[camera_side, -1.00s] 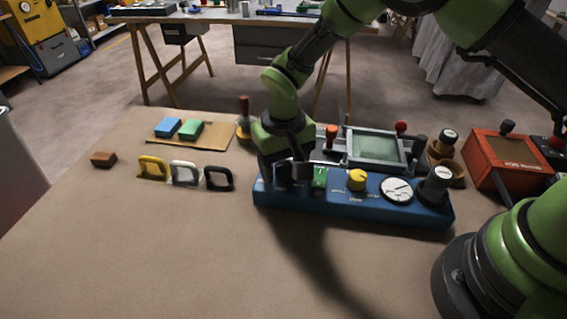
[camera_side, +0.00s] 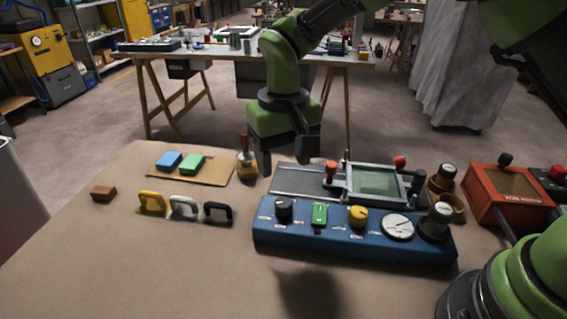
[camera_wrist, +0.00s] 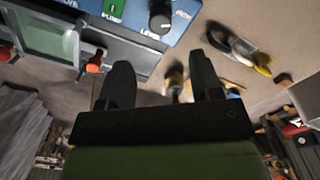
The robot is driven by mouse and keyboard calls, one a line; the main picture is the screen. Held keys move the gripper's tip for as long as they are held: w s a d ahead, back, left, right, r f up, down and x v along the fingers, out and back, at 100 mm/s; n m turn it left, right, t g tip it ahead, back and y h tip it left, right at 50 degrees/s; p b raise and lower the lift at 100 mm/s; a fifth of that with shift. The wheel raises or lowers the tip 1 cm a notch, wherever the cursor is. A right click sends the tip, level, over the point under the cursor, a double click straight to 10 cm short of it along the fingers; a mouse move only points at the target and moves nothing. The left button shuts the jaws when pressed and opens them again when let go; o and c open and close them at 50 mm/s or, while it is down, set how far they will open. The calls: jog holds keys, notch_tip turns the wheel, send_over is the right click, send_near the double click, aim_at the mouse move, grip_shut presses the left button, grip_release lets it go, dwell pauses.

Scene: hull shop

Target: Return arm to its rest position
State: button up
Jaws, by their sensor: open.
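My gripper (camera_side: 288,160) hangs fingers down above the bench, behind the blue control panel (camera_side: 345,246) in the side view. It is open and empty, with a clear gap between its fingers. It also shows in the wrist view (camera_wrist: 160,66), with nothing held between the fingers. The panel carries a black knob (camera_side: 284,208), a green switch (camera_side: 320,214), a yellow knob (camera_side: 357,216) and a white dial (camera_side: 398,227). In the wrist view the black knob (camera_wrist: 161,23) lies beyond the fingertips.
A screen fixture (camera_side: 376,183) and an orange-topped lever (camera_side: 331,172) stand right of my gripper. An orange-handled tool (camera_side: 246,164) stands left. The front bench (camera_side: 150,265) is clear.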

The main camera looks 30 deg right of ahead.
jog(key=s+d+r+t+y, duration=0.1)
jog(key=s+d+r, duration=0.1)
jog(key=r, duration=0.3)
jog(key=s+d+r+m+t, duration=0.1)
jog(key=s+d+r, duration=0.1)
jog(key=s+r, duration=0.15)
jog(key=s+d+r+t+y, duration=0.1)
jog(key=s+d+r, duration=0.15)
jog(key=r, duration=0.25)
jog(key=s+d+r+t, duration=0.1)
jog(key=s+d+t, duration=0.1)
jog(key=s, duration=0.4)
jog(key=s+d+r+m+t, duration=0.1)
jog(key=s+d+t, duration=0.1)
jog(key=s, duration=0.5)
jog(key=shift+d+r, duration=0.3)
jog(key=shift+r, duration=0.1)
